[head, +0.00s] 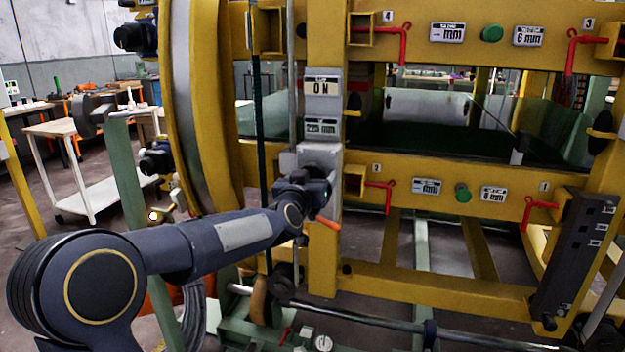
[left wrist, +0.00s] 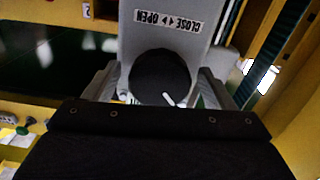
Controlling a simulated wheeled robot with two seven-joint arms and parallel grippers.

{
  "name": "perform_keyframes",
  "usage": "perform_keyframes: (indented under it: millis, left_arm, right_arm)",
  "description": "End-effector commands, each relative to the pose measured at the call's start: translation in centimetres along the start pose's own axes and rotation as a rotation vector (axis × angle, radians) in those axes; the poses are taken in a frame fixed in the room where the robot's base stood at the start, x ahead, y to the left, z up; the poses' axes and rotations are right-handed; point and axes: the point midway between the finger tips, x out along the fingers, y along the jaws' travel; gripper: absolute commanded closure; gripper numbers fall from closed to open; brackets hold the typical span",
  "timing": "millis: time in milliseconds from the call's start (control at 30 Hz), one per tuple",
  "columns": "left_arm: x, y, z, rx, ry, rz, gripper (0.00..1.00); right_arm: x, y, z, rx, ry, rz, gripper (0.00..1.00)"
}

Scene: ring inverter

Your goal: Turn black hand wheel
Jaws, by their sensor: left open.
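The black hand wheel (left wrist: 158,72) is a round dark knob with a white pointer mark in the left wrist view. It sits on a grey panel below an upside-down "CLOSE OPEN" label (left wrist: 168,20). My left gripper (left wrist: 158,84) is open, with one grey finger on each side of the wheel. Whether the fingers touch it I cannot tell. In the head view my left gripper (head: 316,178) is at the grey box (head: 318,154) on the yellow post, and the wheel is hidden there. My right gripper is not in view.
The yellow ring frame (head: 205,110) stands left of the post. Yellow beams with red hooks (head: 380,192) and green buttons (head: 463,193) run to the right. A metal rod (head: 400,322) crosses low in front.

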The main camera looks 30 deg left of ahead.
Motion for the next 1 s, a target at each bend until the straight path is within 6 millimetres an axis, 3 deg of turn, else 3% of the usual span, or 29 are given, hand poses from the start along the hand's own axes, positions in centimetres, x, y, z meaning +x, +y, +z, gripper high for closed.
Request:
perform_keyframes:
  millis: [267,633,1000]
  left_arm:
    - [0.26,0.02,0.01,0.0,0.0,0.001,0.22]
    - [0.23,0.03,0.01,0.0,0.0,0.001,0.67]
    - [0.23,0.13,-0.2,0.068,-0.001,0.003,0.67]
  right_arm:
    - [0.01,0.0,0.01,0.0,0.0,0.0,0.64]
    - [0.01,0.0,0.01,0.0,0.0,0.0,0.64]
    - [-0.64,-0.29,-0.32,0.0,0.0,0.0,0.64]
